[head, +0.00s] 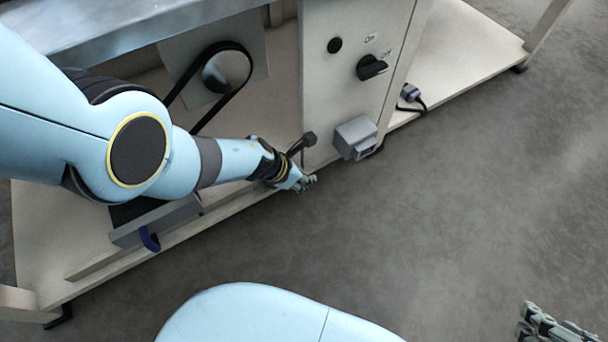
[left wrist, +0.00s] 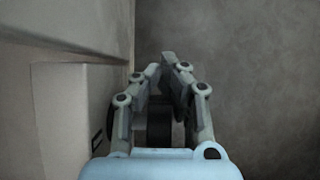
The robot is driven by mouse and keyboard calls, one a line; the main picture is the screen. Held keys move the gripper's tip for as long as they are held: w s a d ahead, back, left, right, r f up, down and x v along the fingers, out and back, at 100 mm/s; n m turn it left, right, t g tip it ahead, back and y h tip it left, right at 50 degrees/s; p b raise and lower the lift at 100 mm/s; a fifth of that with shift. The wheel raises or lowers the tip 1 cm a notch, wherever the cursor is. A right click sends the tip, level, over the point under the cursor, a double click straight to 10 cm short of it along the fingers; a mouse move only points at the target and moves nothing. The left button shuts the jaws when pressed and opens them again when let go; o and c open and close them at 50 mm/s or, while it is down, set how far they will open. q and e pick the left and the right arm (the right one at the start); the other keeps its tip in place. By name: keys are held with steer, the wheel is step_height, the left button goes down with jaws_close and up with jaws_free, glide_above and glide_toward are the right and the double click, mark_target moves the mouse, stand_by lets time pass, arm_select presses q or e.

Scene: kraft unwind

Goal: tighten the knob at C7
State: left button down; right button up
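No label C7 can be read in either view, and I cannot make out which part is its knob. A black rotary switch (head: 371,67) sits on the cream machine panel (head: 335,95), beside small lettering. My left gripper (head: 306,184) is low in front of the machine, near the shelf edge, apart from that switch. In the left wrist view its fingers (left wrist: 160,68) lean close together at the tips. A dark rounded shape (left wrist: 158,124) lies between them; I cannot tell whether it is held or part of the gripper. My right gripper (head: 552,326) is partly cut off at bottom right.
A grey box (head: 355,137) juts from the panel's lower edge, close to my left gripper. A black round button (head: 335,45), a black belt loop (head: 240,62) and a plug with a cable (head: 411,92) are also there. The grey floor (head: 470,200) is clear.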

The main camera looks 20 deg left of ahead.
arm_select(q)
steer(key=c, duration=2)
jaws_free()
steer(key=shift+s+d+f, duration=0.1)
steer(key=shift+s+d, duration=0.15)
steer(key=shift+s, duration=0.1)
steer(key=shift+c, duration=0.2)
steer(key=o, duration=0.5)
steer(key=shift+o, duration=0.3)
steer(key=shift+w, duration=0.15)
steer(key=shift+a, duration=0.15)
steer(key=v, duration=1.2)
